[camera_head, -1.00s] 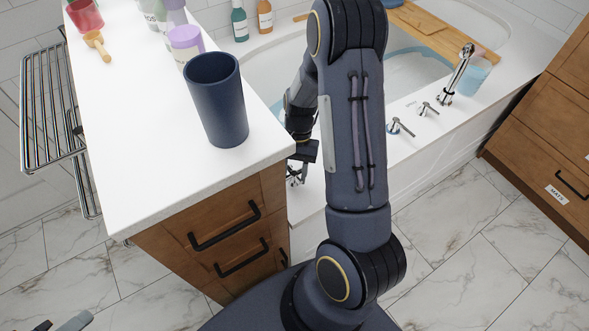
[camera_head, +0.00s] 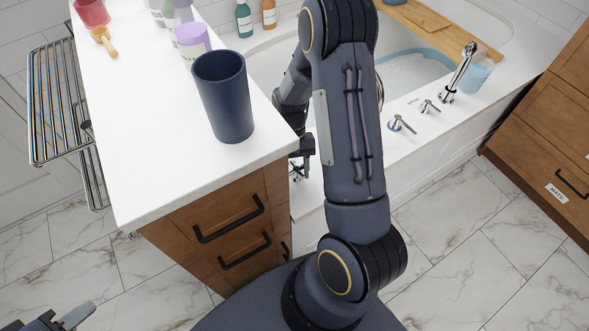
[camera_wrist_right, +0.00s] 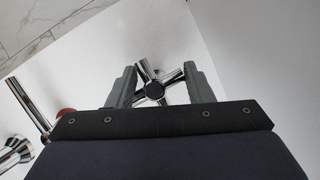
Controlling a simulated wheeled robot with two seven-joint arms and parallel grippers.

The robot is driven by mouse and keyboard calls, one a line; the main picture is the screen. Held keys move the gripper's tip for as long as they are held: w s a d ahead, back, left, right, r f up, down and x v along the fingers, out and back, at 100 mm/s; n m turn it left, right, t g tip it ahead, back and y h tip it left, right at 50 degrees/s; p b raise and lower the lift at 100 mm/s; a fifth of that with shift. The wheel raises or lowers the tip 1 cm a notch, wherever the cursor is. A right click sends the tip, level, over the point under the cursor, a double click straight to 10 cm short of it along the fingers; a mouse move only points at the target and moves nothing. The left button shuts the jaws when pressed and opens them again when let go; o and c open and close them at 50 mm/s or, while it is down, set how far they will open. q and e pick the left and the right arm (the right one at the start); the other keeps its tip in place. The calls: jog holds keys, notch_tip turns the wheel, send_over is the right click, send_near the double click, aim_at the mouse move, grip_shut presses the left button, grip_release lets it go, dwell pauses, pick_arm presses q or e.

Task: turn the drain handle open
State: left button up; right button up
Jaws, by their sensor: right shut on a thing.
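The drain handle (camera_wrist_right: 153,91) is a chrome cross-shaped knob with a dark hub, on a white tub surface in the right wrist view. My right gripper (camera_wrist_right: 160,76) has a grey finger on each side of it and is shut on its spokes. In the head view the handle (camera_head: 296,173) shows only partly, beside the counter corner and below my right gripper (camera_head: 303,160). My right arm hides much of the tub behind it. My left gripper (camera_head: 62,319) is partly in view at the bottom left, away from the tub, and its opening is unclear.
The white counter (camera_head: 150,170) with a dark blue cup (camera_head: 225,97) stands close left of my right arm. A wooden cabinet (camera_head: 545,140) is at the right. Marble floor lies between.

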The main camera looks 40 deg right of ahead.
jog(key=shift+w+d, duration=0.2)
jog(key=shift+d, duration=0.3)
jog(key=o, duration=1.2)
jog(key=shift+d+f, duration=0.15)
jog(key=shift+f, duration=0.05)
jog(key=shift+c, duration=0.2)
jog(key=shift+r, duration=0.1)
jog(key=shift+a, duration=0.2)
jog(key=shift+w+r, duration=0.1)
jog(key=shift+r, duration=0.15)
jog(key=p+v, duration=0.1)
jog(key=v, duration=0.6)
jog(key=shift+d+r, duration=0.1)
